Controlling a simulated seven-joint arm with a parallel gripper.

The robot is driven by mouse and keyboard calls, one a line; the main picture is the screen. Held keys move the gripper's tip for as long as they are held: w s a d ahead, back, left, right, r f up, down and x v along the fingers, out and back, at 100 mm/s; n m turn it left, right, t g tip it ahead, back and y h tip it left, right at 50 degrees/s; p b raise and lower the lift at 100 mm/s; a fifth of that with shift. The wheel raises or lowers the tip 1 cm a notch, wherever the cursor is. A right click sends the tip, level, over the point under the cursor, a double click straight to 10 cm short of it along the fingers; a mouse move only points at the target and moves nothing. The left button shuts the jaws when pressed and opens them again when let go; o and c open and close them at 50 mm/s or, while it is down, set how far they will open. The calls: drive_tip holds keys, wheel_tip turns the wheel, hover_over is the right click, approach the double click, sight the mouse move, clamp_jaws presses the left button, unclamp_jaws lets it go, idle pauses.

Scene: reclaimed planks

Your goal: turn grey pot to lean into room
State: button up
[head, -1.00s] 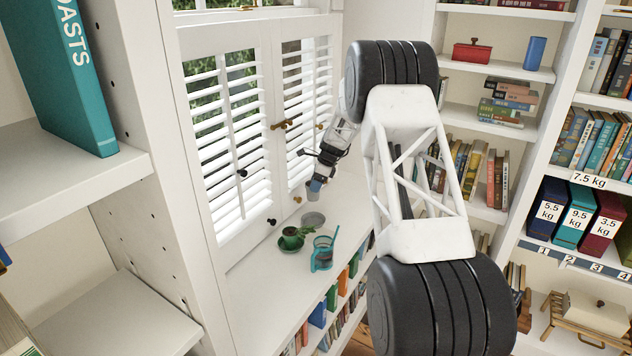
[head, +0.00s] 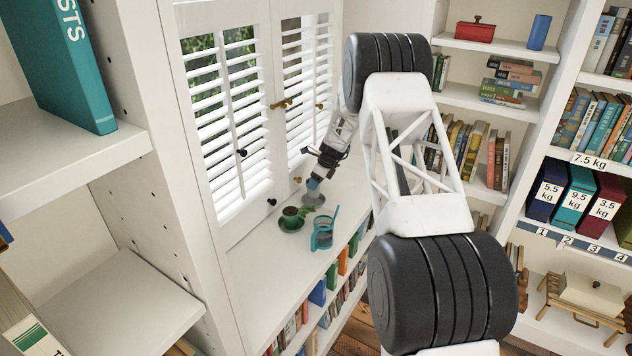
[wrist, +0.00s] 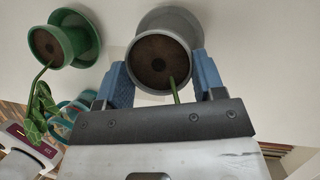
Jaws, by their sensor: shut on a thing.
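The grey pot (wrist: 158,85) holds dark soil and a green stem (wrist: 175,92) that points toward my gripper in the wrist view. My gripper (wrist: 160,62) is shut on this pot, one blue fingertip on each side. A grey saucer (wrist: 172,17) shows behind the pot. In the head view my gripper (head: 313,184) is low over the grey saucer (head: 320,201) on the window ledge; the pot is small there. I cannot tell whether pot and saucer touch. Most of the grey pot's plant is hidden by my gripper.
A green pot (head: 290,212) with a leafy plant stands on a green saucer (head: 290,226), close left of the grey saucer. A teal watering can (head: 322,239) stands in front. White shutters (head: 226,135) rise behind the ledge. Books fill shelves below it.

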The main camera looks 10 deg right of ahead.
drive_tip(key=shift+f, duration=0.1)
drive_tip(key=shift+f, duration=1.3)
drive_tip(key=o, duration=1.3)
drive_tip(key=shift+f, duration=0.1)
drive_tip(key=shift+c, duration=0.2)
drive_tip(key=v, duration=0.7)
drive_tip(key=shift+r, duration=0.4)
drive_tip(key=shift+d, duration=0.1)
drive_tip(key=shift+r, duration=0.1)
